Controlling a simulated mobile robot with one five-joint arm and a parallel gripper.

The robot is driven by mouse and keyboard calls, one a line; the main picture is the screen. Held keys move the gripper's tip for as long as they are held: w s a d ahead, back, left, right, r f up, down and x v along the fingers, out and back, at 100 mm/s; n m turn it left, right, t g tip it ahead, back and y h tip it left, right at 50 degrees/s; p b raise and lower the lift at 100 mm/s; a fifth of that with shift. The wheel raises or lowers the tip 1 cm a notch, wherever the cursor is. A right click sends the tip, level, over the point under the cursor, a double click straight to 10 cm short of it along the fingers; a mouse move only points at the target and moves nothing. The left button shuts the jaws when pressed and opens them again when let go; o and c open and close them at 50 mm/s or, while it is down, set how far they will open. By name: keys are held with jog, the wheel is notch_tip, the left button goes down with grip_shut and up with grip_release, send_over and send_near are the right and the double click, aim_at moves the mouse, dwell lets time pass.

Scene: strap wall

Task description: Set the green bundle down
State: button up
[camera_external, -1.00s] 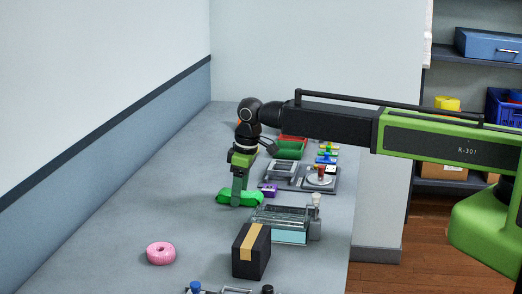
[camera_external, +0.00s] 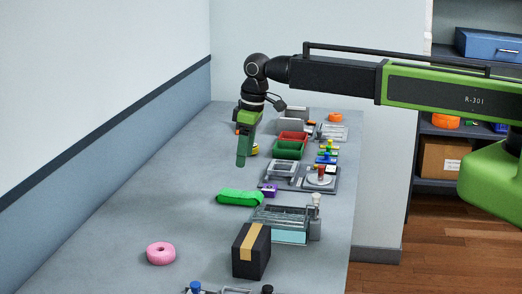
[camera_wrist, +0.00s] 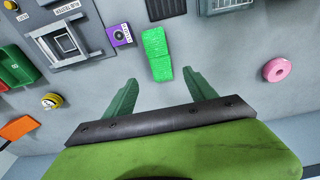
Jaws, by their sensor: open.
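The green bundle (camera_external: 240,197) lies flat on the grey bench, left of a small purple box. In the wrist view the green bundle (camera_wrist: 156,54) lies ahead of my fingertips, roughly between their lines and clear of both. My gripper (camera_external: 241,163) is raised above the bench, farther back than the bundle and apart from it. In the wrist view my gripper (camera_wrist: 160,86) has its two green fingers spread, with nothing between them.
A pink ring (camera_external: 161,253) and a black box with a tan band (camera_external: 251,250) are nearer the camera. The purple box (camera_external: 269,190) is close to the bundle's right end. Red and green bins (camera_external: 288,150) stand farther back. The left of the bench is clear.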

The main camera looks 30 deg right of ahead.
jog(key=s+d+m, duration=0.3)
jog(key=d, duration=1)
jog(key=s+d+m, duration=0.3)
jog(key=s+d, duration=0.1)
jog(key=d, duration=1)
jog(key=s+d+m+g+h, duration=0.1)
jog(key=s+d+m, duration=0.2)
jog(key=d, duration=1.1)
jog(key=shift+s+d, duration=0.2)
jog(key=shift+d, duration=0.05)
jog(key=o, duration=0.4)
jog(key=shift+w+a, duration=0.1)
